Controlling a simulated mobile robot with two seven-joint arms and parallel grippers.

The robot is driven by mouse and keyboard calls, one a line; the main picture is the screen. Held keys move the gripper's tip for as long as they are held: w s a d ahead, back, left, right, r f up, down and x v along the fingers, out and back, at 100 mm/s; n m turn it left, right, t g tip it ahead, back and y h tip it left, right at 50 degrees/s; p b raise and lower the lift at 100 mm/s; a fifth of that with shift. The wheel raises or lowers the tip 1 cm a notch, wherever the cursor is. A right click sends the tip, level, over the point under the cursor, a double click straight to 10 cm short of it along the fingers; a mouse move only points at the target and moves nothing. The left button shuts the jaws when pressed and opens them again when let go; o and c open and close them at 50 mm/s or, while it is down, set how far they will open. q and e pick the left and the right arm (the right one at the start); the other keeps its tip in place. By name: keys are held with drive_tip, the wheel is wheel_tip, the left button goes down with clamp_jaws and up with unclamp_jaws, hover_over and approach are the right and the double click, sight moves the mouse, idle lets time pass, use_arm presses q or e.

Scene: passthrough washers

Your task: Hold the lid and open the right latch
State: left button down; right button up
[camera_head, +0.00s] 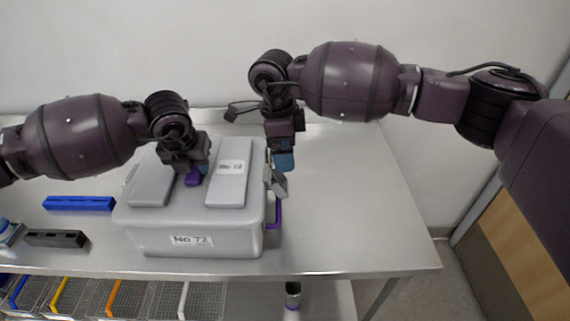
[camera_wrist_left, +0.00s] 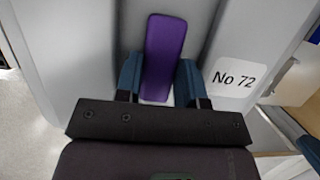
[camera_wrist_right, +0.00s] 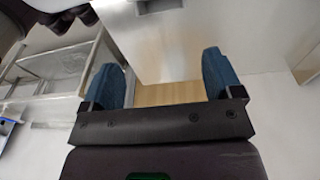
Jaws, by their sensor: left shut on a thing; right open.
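A grey box (camera_head: 200,237) with a lid (camera_head: 230,180) labelled No 72 stands on the metal table. My left gripper (camera_head: 193,176) is shut on the purple lid handle (camera_head: 193,181), which also shows between its fingers in the left wrist view (camera_wrist_left: 163,55). The right latch (camera_head: 279,184) is a grey flap at the box's right side, tilted outward from the wall. My right gripper (camera_head: 284,162) is open just above this latch, its fingers pointing down. In the right wrist view the space between its fingers (camera_wrist_right: 165,78) is empty. Whether a finger touches the latch cannot be told.
A purple side handle (camera_head: 274,213) sticks out on the box's right. A blue bar (camera_head: 79,203) and a black bar (camera_head: 56,238) lie left of the box. Wire baskets (camera_head: 130,298) hang below the front edge. The table (camera_head: 360,220) is clear to the right.

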sight(287, 186)
use_arm(q)
drive_tip(key=shift+d+r, duration=0.1)
use_arm(e)
drive_tip(key=s+d+f+m+y, duration=0.1)
drive_tip(key=d+f+y, duration=0.25)
drive_tip(key=d, duration=0.35)
drive_tip(key=a+f, duration=0.2)
drive_tip(key=w+a+f+y, duration=0.1)
drive_tip(key=a+f, duration=0.1)
drive_tip(key=f, duration=0.1)
drive_tip(key=a+f+n+y, duration=0.1)
drive_tip(key=a+f, duration=0.1)
drive_tip(key=shift+w+f+t+y, duration=0.15)
drive_tip(key=shift+f+t+y, duration=0.1)
drive_tip(key=shift+t, duration=0.15)
drive_tip(key=c, duration=1.3)
